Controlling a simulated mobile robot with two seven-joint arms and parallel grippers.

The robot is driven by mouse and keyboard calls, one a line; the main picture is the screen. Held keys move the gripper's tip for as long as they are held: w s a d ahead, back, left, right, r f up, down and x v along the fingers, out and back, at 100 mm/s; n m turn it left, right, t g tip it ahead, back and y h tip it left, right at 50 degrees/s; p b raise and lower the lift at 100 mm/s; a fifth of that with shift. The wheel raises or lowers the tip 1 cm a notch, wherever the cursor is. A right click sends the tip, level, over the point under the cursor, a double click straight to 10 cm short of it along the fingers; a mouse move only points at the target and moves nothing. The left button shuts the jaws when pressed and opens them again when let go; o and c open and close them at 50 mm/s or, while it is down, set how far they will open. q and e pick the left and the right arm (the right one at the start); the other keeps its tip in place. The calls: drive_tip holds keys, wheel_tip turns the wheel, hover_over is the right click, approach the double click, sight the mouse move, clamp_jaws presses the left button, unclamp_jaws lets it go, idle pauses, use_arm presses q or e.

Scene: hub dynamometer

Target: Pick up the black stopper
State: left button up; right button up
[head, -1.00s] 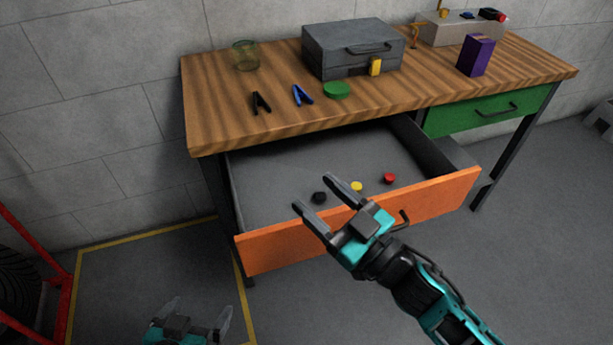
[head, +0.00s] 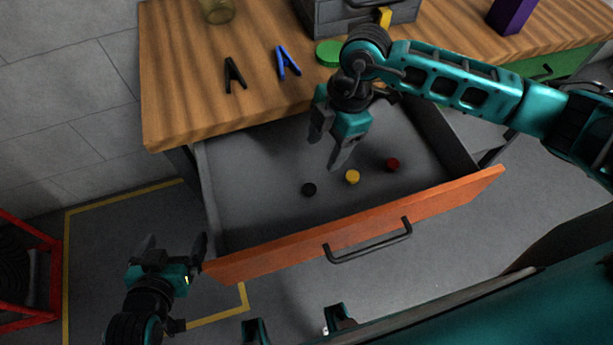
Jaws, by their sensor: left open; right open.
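The black stopper (head: 309,189) lies on the floor of the open drawer, the leftmost of three small round stoppers. A yellow stopper (head: 352,177) and a red stopper (head: 392,165) lie to its right. My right gripper (head: 326,152) is open and empty, pointing down over the drawer, above and behind the black stopper and apart from it. My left gripper (head: 172,243) is open and empty at the lower left, just left of the drawer's orange front (head: 290,250).
The wooden bench top (head: 190,100) overhangs the back of the drawer. On it are black pliers (head: 234,74), blue pliers (head: 288,62), a green lid (head: 329,52), a glass jar (head: 216,10), a grey toolbox (head: 335,16) and a purple box (head: 510,15). A red frame (head: 58,255) stands at left.

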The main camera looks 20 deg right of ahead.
hover_over(310, 188)
drive_tip(key=d, duration=0.2)
drive_tip(key=x, duration=0.4)
drive_tip(key=d+x, duration=0.1)
drive_tip(key=x, duration=0.1)
drive_tip(key=shift+w+d+f+b, duration=0.1)
drive_tip(key=shift+w+b, duration=0.25)
drive_tip(key=shift+w, duration=0.05)
drive_tip(key=shift+b+x, duration=0.4)
drive_tip(key=shift+x, duration=2.7)
drive_tip(key=shift+s+d, duration=0.1)
drive_tip(key=shift+d, duration=0.05)
drive_tip(key=c, duration=1.1)
